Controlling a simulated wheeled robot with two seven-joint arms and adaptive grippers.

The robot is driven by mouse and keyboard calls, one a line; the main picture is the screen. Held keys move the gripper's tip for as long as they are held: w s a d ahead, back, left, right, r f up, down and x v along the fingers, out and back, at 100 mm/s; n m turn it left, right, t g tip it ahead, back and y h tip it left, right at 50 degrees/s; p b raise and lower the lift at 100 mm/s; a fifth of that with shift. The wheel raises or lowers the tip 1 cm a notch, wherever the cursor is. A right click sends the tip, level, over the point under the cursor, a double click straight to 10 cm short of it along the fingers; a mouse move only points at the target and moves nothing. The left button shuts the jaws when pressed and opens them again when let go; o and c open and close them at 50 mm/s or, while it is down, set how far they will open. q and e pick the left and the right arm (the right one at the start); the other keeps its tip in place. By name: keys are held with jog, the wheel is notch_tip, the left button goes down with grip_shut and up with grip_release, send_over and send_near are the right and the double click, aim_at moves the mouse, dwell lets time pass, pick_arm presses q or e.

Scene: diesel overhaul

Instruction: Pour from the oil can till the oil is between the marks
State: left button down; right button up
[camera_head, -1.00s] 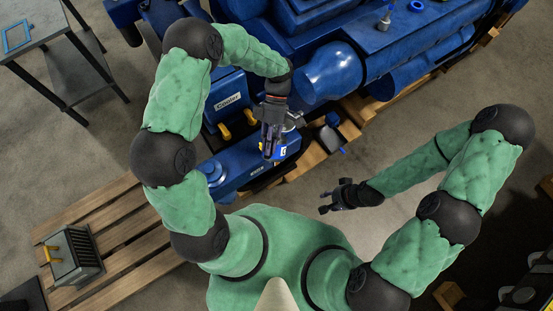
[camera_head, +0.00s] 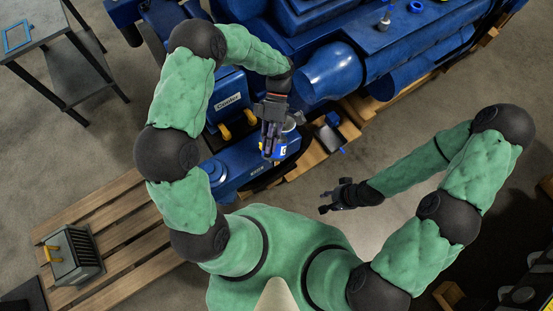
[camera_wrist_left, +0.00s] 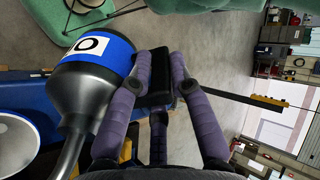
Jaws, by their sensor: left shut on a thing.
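My left gripper (camera_head: 270,143) is shut on the handle of the oil can. The grey metal can (camera_head: 289,124) is partly hidden by the gripper in the head view. In the left wrist view the can (camera_wrist_left: 85,98) shows a blue band, a white label and a bent spout pointing to the lower left. A pale round funnel-like opening (camera_wrist_left: 15,145) lies left of the spout. I cannot see oil flowing, the oil level or the marks. My right gripper (camera_head: 335,198) hangs over bare floor, empty, its fingers seemingly apart.
The blue engine (camera_head: 390,40) fills the top, with a blue housing (camera_head: 235,172) below the left arm. A wooden pallet (camera_head: 120,225) holds a grey box with a yellow handle (camera_head: 75,255). A dark table (camera_head: 40,35) stands top left. Floor around the right gripper is clear.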

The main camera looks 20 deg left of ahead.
pick_arm(q)
jog(key=shift+w+a+r+g, duration=0.1)
jog(key=shift+w+r+g, duration=0.25)
jog(key=shift+g, duration=0.15)
dwell(1.4)
jog(key=shift+w, duration=0.15)
jog(key=shift+w+r+g, duration=0.1)
jog(key=shift+r+g, duration=0.1)
jog(key=shift+g, duration=0.2)
dwell(1.1)
jog(key=shift+w+a+r+g, duration=0.15)
jog(key=shift+w+r+g, duration=0.2)
jog(key=shift+w+g, duration=0.35)
dwell(3.8)
